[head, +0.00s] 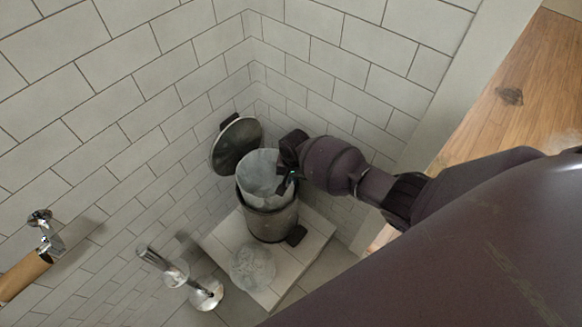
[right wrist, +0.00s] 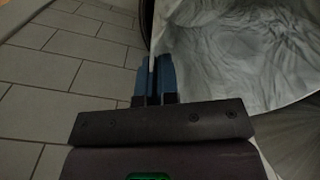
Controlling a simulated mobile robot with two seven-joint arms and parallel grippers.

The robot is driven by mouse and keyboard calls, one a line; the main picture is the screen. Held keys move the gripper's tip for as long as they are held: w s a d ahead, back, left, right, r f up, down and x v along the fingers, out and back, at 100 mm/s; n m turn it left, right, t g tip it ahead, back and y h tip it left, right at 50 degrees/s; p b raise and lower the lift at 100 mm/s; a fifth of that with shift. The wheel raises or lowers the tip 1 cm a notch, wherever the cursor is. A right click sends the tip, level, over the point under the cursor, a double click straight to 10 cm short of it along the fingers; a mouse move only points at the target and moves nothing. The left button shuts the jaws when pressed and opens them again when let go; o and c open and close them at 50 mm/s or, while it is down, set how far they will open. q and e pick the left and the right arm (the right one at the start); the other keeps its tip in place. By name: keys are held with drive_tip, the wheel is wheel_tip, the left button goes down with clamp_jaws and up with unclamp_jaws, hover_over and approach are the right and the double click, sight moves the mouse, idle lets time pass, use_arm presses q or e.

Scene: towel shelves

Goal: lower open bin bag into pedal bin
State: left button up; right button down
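The pedal bin (head: 272,224) is a dark metallic cylinder standing in the tiled corner. Its round lid (head: 237,146) is tipped up at the back left. The pale, translucent bin bag (head: 262,175) is open-mouthed; its upper part stands above the bin's rim and its lower part is hidden by the bin wall. My right gripper (head: 287,184) is at the right side of the bag's mouth. In the right wrist view its blue fingers (right wrist: 153,75) are closed on the edge of the bag (right wrist: 240,60). My left gripper is in neither view.
The bin stands on a pale tiled step (head: 225,240). A clear round object (head: 252,267) lies on its front part. A chrome stand (head: 205,293) is to the left. A wooden bar (head: 22,276) with a chrome fitting is at far left. Tiled walls close in behind.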

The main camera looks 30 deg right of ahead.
wheel_tip(320, 180, down, 3)
drive_tip(key=shift+s+r+b, duration=0.1)
drive_tip(key=shift+r+b, duration=0.1)
drive_tip(key=shift+b, duration=0.25)
use_arm(q)
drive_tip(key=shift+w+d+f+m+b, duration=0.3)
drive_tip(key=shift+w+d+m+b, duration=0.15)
drive_tip(key=shift+b, duration=0.8)
use_arm(e)
wheel_tip(320, 180, down, 6)
drive_tip(key=shift+r, duration=0.25)
drive_tip(key=c, duration=1.3)
unclamp_jaws()
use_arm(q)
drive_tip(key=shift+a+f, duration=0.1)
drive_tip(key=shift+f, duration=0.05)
use_arm(e)
drive_tip(key=shift+d, duration=0.1)
